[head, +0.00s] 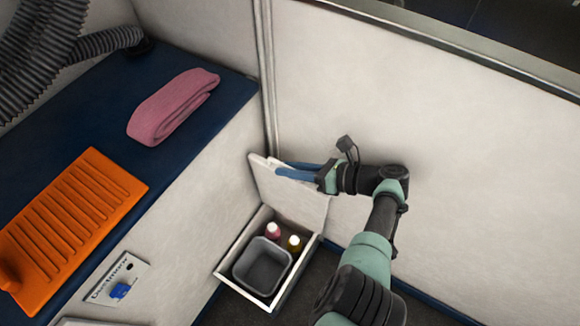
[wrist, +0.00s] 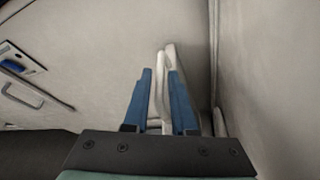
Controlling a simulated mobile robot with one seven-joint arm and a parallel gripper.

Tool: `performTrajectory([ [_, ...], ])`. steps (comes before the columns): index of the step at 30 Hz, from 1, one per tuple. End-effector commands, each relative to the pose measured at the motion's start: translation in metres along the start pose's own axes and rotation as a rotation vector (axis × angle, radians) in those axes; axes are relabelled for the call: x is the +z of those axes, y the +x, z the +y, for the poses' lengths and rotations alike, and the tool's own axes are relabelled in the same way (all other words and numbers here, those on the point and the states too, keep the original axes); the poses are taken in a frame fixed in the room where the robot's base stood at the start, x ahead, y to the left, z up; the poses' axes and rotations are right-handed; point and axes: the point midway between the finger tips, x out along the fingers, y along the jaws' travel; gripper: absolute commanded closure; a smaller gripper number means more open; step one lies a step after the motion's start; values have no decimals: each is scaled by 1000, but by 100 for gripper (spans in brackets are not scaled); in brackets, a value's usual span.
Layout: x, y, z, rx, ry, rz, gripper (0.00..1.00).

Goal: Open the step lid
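The step lid (head: 290,195) is a pale panel, raised nearly upright at the back of the open step box (head: 228,262). My gripper (head: 283,171) is at the lid's upper edge, its blue fingers reaching left. In the wrist view the lid's pale edge (wrist: 161,85) lies between the two blue fingers of my gripper (wrist: 159,72). The fingers are close to the edge, but I cannot tell whether they press on it. Part of the lid's top is hidden behind the fingers.
The box holds a grey bin (head: 262,268), a pink bottle (head: 272,231) and a yellow bottle (head: 293,244). On the blue counter (head: 100,110) lie a pink towel (head: 172,105) and an orange ribbed mat (head: 75,222). Pale walls stand close behind and right of my arm.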

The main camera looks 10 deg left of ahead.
Motion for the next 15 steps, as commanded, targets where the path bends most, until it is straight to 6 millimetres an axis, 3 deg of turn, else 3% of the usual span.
performTrajectory([
  [9,1,-50,0,-4,1,-3,75],
  [15,0,-71,0,-2,0,0,75],
])
